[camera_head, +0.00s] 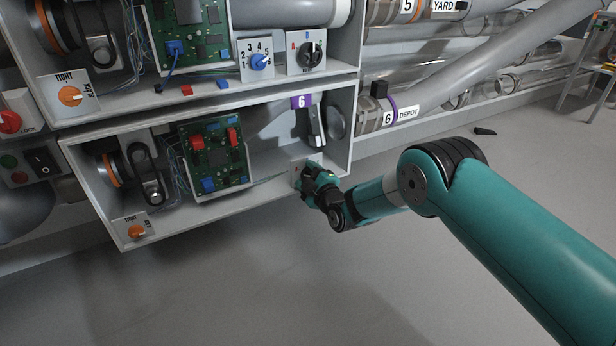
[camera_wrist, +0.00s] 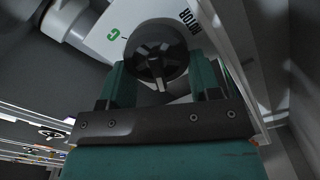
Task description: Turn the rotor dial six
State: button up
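In the head view my gripper (camera_head: 306,180) is at the lower right front of the lower unit (camera_head: 215,215), which bears a purple 6 tag (camera_head: 301,101). There it hides most of the dial and its plate.
Above is another open unit with a blue selector knob (camera_head: 260,61) and a black knob (camera_head: 312,54). The lower unit holds a green circuit board (camera_head: 216,160), a belt drive (camera_head: 147,172) and an orange TIGHT knob (camera_head: 136,231). Pipes run at the right; the floor below is clear.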

jog(key=shift+m, duration=0.3)
jog(key=shift+w+d+r+m+p, duration=0.15)
jog(key=shift+m+p, duration=0.2)
jog(key=shift+m, duration=0.25)
jog(key=shift+s+r+m+p, duration=0.1)
jog(key=shift+m+p, duration=0.25)
jog(key=shift+m, duration=0.25)
jog(key=m, duration=0.2)
jog(key=m+p, duration=0.1)
jog(key=shift+w+d+r+m, duration=0.1)
jog(key=shift+w+d+m, duration=0.05)
jog(key=shift+m, duration=0.25)
jog(key=m, duration=0.4)
jog(key=m+p, duration=0.1)
jog(key=m, duration=0.1)
jog(key=shift+w+d, duration=0.25)
jog(key=shift+d, duration=0.1)
jog(key=m, duration=0.5)
jog(key=shift+w+d+m, duration=0.2)
jog(key=shift+d+m, duration=0.15)
jog(key=shift+m, duration=0.05)
jog(key=m, duration=0.5)
jog(key=shift+w+d+f, duration=0.15)
jog(key=shift+d+f, duration=0.05)
jog(key=shift+f, duration=0.2)
jog(key=shift+m, duration=0.3)
jog(key=o, duration=0.6)
